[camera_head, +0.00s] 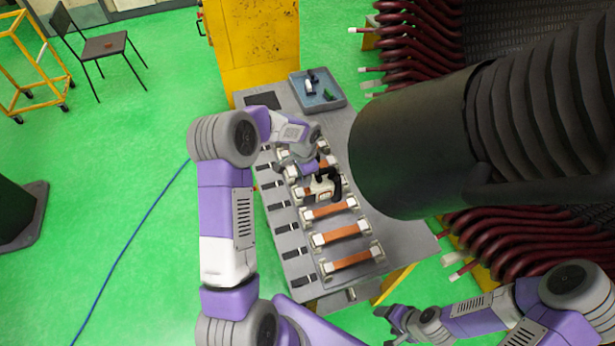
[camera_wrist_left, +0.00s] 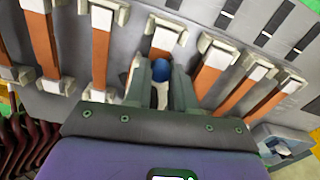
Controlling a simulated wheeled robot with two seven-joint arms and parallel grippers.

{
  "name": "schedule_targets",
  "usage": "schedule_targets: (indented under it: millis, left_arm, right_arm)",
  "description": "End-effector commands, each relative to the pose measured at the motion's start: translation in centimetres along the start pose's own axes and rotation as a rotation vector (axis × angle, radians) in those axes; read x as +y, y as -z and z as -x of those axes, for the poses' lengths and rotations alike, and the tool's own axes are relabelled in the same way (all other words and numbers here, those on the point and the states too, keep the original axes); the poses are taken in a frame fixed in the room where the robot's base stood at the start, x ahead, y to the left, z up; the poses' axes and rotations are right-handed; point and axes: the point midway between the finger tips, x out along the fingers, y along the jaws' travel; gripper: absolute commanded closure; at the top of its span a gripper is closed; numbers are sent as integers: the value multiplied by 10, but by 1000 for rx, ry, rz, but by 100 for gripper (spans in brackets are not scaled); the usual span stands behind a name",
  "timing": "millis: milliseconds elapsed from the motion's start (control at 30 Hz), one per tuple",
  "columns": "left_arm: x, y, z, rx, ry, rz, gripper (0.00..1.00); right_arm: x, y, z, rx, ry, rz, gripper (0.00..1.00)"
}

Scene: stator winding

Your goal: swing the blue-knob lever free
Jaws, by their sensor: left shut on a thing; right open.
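The lever's blue knob (camera_wrist_left: 165,67) shows between the fingers of my left gripper (camera_wrist_left: 158,78) in the left wrist view. A pale piece (camera_wrist_left: 162,95) shows below the knob between the same fingers. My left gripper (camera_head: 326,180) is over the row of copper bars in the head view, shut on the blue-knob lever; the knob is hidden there. The lever's pivot is not clear in either view. My right gripper (camera_head: 388,318) is open and empty, off the bench near its front right corner.
The grey bench (camera_head: 295,290) carries several copper bars (camera_head: 338,233) in pale end clamps. A blue-grey tray (camera_head: 330,101) with small items stands at the back. A large dark cylinder (camera_head: 395,150) overhangs the right side. Dark red coils (camera_head: 430,50) lie beyond.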

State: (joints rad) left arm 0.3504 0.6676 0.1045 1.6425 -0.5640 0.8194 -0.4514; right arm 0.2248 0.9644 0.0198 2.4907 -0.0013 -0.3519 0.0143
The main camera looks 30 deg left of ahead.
Motion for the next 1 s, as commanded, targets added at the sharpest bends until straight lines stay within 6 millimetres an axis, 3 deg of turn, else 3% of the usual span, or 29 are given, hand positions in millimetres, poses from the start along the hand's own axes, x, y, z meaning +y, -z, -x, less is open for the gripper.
schedule_targets:
  millis: [600, 1000]
  left_arm:
    - [-21, -11, 2, 2, 2, -578, 100]
    - [-32, -11, 2, 2, 2, -848, 100]
  right_arm:
    - [-2, 0, 6, 0, 0, 0, 33]
    - [-4, 0, 10, 0, 0, 0, 33]
